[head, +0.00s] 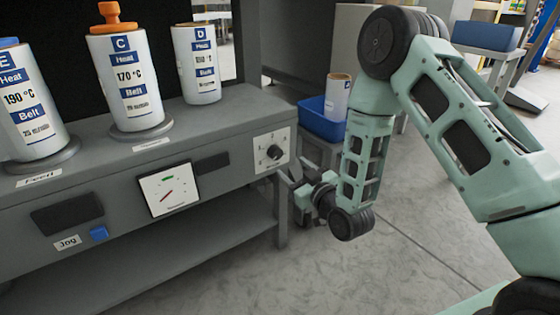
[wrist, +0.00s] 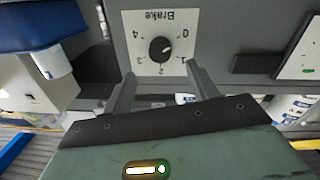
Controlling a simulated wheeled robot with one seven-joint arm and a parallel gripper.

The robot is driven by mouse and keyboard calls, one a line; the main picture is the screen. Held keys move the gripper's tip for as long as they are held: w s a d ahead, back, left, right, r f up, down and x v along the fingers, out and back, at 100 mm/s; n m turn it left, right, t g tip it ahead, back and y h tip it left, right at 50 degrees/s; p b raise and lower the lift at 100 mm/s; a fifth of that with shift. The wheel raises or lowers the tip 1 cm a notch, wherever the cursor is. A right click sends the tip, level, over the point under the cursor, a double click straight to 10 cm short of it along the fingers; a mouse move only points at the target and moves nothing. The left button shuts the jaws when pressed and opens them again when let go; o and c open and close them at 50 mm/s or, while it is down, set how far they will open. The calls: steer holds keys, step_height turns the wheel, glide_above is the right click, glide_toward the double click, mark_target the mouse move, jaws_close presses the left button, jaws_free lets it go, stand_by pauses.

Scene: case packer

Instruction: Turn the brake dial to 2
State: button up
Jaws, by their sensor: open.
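The brake dial (wrist: 162,50) is a round black knob on a white panel (wrist: 130,22) marked "Brake" with numbers 0 to 4, upside down in the wrist view. A small pale mark shows towards the knob's upper right, on the 0 and 1 side; its exact reading is unclear. In the head view the dial (head: 275,152) is at the right end of the grey machine's front. My gripper (wrist: 160,72) is open and empty, its fingers reaching towards the panel on either side of the 2, short of the knob. In the head view my gripper (head: 291,184) is just below and right of the dial.
The grey bench (head: 225,110) carries several labelled rolls on top. A square gauge (head: 168,189) and a blue Jog button (head: 99,233) are left of the dial. A blue bin (head: 318,124) with a roll stands right of the bench. The floor in front is clear.

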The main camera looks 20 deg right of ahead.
mark_target(278, 155)
steer(key=b+x, duration=0.1)
steer(key=x, duration=0.7)
steer(key=shift+b, duration=0.3)
steer(key=shift+s, duration=0.1)
steer(key=c, duration=1)
